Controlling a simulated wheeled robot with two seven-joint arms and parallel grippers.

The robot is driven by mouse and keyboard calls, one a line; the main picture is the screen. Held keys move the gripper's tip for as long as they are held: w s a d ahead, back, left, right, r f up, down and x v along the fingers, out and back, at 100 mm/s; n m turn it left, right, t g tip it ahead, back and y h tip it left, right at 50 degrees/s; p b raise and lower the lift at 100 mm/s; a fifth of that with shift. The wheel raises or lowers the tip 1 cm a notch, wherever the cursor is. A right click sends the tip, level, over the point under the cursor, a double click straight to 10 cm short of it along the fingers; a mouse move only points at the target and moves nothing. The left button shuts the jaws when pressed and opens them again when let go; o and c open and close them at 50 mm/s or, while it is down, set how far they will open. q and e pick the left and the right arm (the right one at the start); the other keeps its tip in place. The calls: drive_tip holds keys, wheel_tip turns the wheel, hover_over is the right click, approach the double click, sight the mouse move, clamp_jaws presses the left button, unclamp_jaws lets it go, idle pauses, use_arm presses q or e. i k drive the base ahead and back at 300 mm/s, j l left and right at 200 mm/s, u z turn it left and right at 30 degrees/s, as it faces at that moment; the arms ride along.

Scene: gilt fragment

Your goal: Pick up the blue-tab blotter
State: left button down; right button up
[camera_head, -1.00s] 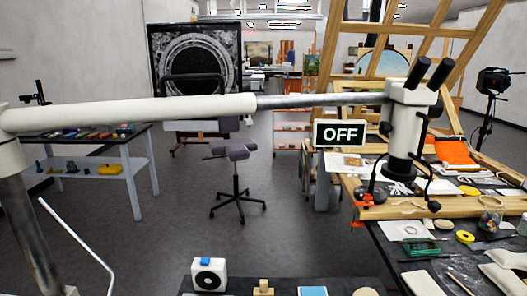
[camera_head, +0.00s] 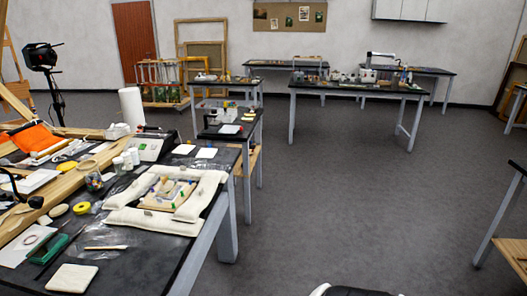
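I cannot make out a blue-tab blotter for sure. Small pieces with blue and green spots (camera_head: 172,190) lie inside a frame of white padded cushions (camera_head: 153,222) on the black-topped table at left. Pale flat pads lie nearby: one at the table's front (camera_head: 73,278), two behind the cushions (camera_head: 183,149) (camera_head: 206,153), and one on the farther table (camera_head: 230,129). No tab shows clearly on any of them. Neither of my grippers is in view.
The near black table (camera_head: 150,262) fills the lower left, with a green box (camera_head: 48,248) and yellow roll (camera_head: 82,208) on it. More worktables (camera_head: 355,90) stand at the back. Open grey floor (camera_head: 350,200) lies in the middle and right. A table edge (camera_head: 497,222) shows at far right.

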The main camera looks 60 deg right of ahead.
sight(209, 153)
drive_tip(key=z, duration=1.65)
drive_tip(key=i+l+z, duration=0.1)
drive_tip(key=z, duration=0.25)
drive_tip(key=i+z, duration=0.2)
drive_tip(key=z, duration=0.15)
drive_tip(key=i, duration=4.85)
drive_tip(key=i+u, duration=0.45)
drive_tip(key=i+l+u, duration=0.25)
drive_tip(key=u, duration=0.2)
drive_tip(key=i+l+u, duration=0.3)
drive_tip(key=u, duration=2.95)
